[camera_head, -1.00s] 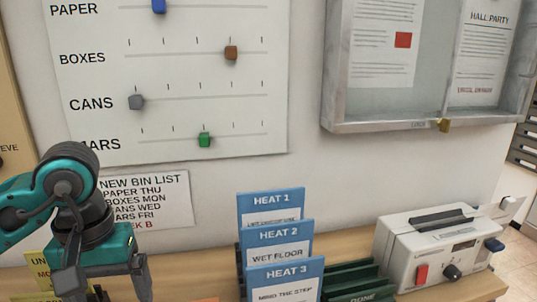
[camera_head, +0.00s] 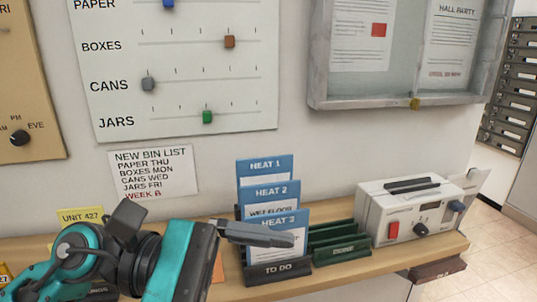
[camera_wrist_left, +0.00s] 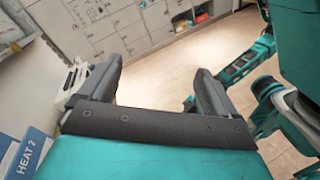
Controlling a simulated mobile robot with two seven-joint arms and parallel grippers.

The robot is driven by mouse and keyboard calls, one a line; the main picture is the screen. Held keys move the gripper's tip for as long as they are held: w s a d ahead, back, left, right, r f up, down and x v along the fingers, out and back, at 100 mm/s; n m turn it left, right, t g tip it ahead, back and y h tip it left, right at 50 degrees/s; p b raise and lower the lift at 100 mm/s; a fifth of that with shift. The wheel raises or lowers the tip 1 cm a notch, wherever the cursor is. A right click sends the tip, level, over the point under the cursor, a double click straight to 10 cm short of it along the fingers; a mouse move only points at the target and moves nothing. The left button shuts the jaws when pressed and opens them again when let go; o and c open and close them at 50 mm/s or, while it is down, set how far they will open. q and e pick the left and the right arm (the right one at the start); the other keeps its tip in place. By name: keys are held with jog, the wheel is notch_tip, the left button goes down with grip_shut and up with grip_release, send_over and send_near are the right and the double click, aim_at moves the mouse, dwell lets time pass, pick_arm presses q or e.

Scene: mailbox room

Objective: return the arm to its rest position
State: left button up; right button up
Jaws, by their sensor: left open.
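My left gripper (camera_head: 292,238) is at the lower left of the head view, level with the shelf cards, its fingers pointing right. One finger overlaps the HEAT 3 card in the picture; I cannot tell how near it is. In the left wrist view my left gripper (camera_wrist_left: 158,72) is open, its two dark fingers apart with nothing between them. Floor and lockers show beyond the fingers. Teal parts of my own body fill the right of that view. I cannot make out my right gripper.
HEAT cards (camera_head: 265,167) stand in a dark TO DO rack (camera_head: 278,272) on the wooden shelf. A white machine (camera_head: 410,208) with a red switch is to the right. A slider board (camera_head: 185,70) and glass notice case (camera_head: 400,50) hang above. Open floor lies far right.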

pick_arm(q)
jog(key=w+a+r+n+t+h, duration=0.2)
jog(key=w+a+r+n+t, duration=0.15)
jog(key=n+t, duration=0.6)
jog(key=w+a+r+n+t+h, duration=0.2)
jog(key=w+r+n+t, duration=0.3)
jog(key=n, duration=0.7)
jog(key=w+a+f+n+t+y, duration=0.2)
jog(key=a+f+n+t+y, duration=0.25)
jog(key=n+y, duration=0.45)
jog(key=w+a+f+n+t+y, duration=0.2)
jog(key=a+f+n+t+y, duration=0.3)
jog(key=n, duration=0.6)
jog(key=s+a+f+n+g+y, duration=0.35)
jog(key=f+n+g, duration=0.2)
jog(key=f, duration=0.35)
jog(key=s+a+f+n+g+y, duration=0.2)
jog(key=f+n+g+y, duration=0.25)
jog(key=f+n, duration=0.35)
jog(key=s+f+n+g+h, duration=0.1)
jog(key=s+f+n+g, duration=0.3)
jog(key=s+f+g, duration=0.65)
jog(key=w+d+f+t+h, duration=0.2)
jog(key=w+d+f+t, duration=0.1)
jog(key=f+t, duration=0.6)
jog(key=shift+d+f, duration=0.3)
jog(key=shift+f, duration=0.05)
